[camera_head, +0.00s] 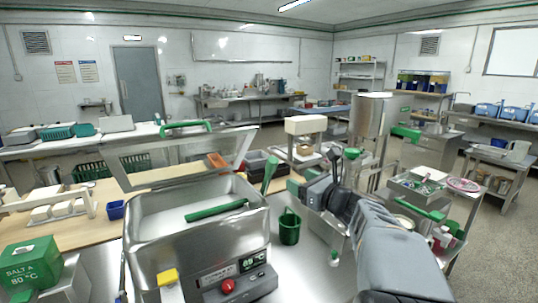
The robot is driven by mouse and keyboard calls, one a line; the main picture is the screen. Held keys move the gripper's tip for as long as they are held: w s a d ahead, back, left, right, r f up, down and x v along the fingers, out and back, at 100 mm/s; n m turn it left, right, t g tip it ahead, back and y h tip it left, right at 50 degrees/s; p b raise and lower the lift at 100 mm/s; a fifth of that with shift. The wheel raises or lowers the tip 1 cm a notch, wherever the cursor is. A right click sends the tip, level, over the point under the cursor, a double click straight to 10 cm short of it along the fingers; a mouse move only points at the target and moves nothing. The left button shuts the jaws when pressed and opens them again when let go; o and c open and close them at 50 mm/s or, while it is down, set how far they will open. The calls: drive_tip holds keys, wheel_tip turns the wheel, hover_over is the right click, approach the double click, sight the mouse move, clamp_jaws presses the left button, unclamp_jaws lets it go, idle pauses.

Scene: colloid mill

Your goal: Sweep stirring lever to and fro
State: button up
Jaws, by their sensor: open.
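A green upright lever (269,174) stands slightly tilted behind the right rear corner of a steel vat; it looks like the stirring lever, but its foot is hidden. My gripper (306,188) is in the middle of the camera_head view, at the end of my grey arm coming from the lower right. It is open and is to the right of the lever, apparently apart from it in the picture. My own wrist hides part of what lies behind, and the exact gap in depth cannot be told. A tall steel cylinder (370,115) stands behind my arm.
The open steel vat (160,228) at front left holds a green bar (217,210); its raised lid (180,160) has a green handle. A green bucket (289,226) stands below my gripper. A cart with a tray (418,187) is at right. Open floor (500,240) lies at far right.

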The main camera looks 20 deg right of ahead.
sight(276, 166)
drive_tip(key=x, duration=0.4)
drive_tip(key=p+x, duration=0.1)
drive_tip(key=x, duration=0.8)
drive_tip(key=shift+w+r+p, duration=0.2)
drive_tip(key=shift+r+p, duration=0.05)
drive_tip(key=shift+p, duration=0.15)
clamp_jaws()
